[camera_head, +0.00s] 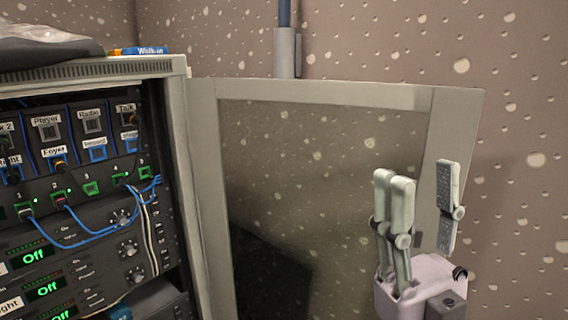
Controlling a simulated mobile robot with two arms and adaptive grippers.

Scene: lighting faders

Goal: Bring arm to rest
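My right gripper (421,208) is in front of the right part of the open cabinet door, pointing up. Its pale fingers stand well apart, with one dark ridged pad showing on the right finger. Nothing is between the fingers. It looks apart from the door, though the exact gap is hard to tell. My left gripper is not in this view.
An equipment rack (178,110) with patch cables and several green "Off" displays stands at the left. Its glass-panelled door (300,92) is swung open to the right. A blue marker (138,51) and a dark bag (45,50) lie on top. A speckled wall is behind.

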